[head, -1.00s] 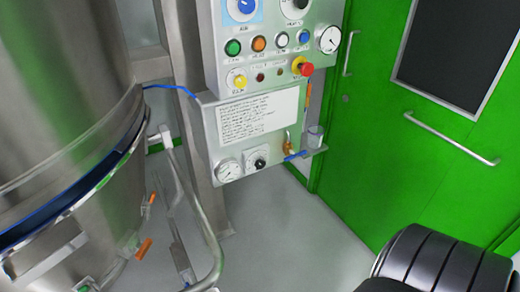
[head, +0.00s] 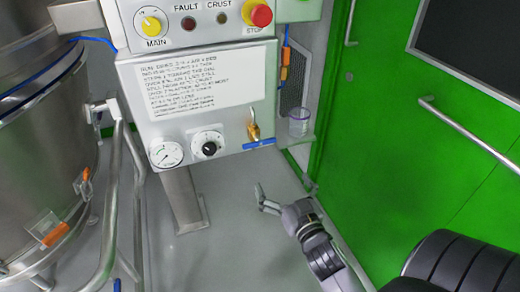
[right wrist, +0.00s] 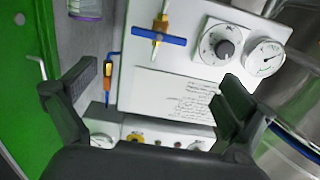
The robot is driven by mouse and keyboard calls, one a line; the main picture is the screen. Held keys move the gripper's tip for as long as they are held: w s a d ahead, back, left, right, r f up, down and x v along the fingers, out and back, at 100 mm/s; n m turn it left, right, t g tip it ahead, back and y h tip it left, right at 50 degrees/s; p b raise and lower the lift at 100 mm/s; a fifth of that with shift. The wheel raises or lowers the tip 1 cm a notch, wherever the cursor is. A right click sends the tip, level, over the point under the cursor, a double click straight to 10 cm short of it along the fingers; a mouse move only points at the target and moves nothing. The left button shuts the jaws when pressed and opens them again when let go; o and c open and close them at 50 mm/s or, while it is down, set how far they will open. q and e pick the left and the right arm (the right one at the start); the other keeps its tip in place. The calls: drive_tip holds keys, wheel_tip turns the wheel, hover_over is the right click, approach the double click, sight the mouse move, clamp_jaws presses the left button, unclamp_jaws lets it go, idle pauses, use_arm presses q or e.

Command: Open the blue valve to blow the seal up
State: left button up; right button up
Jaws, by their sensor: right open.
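In the right wrist view the blue handle (right wrist: 159,36) shows near the top, lying crosswise, seen upside down. My right gripper (head: 266,198) is open and empty, below the valve in the head view and apart from it. In the right wrist view its fingers (right wrist: 160,92) stand wide apart, with the panel beyond them. My left gripper is not in view.
The panel (head: 205,60) carries a gauge (head: 166,154), a black knob (head: 209,146) and a red stop button (head: 260,14). A clear cup (head: 299,122) sits right of the valve. A steel vessel (head: 40,150) with rails stands left; a green door (head: 390,130) is right.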

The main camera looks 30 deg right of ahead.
sight(260, 144)
drive_tip(key=x, duration=1.1)
drive_tip(key=b+x, duration=0.1)
drive_tip(key=x, duration=0.4)
drive_tip(key=shift+w+d+r, duration=0.2)
drive_tip(key=shift+w+r, duration=0.1)
drive_tip(key=shift+r, duration=0.1)
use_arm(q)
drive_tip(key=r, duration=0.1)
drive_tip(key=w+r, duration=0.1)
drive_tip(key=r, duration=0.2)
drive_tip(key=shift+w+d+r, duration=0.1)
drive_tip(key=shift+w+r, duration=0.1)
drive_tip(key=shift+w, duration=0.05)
use_arm(e)
drive_tip(key=shift+w, duration=0.3)
drive_tip(key=c, duration=0.9)
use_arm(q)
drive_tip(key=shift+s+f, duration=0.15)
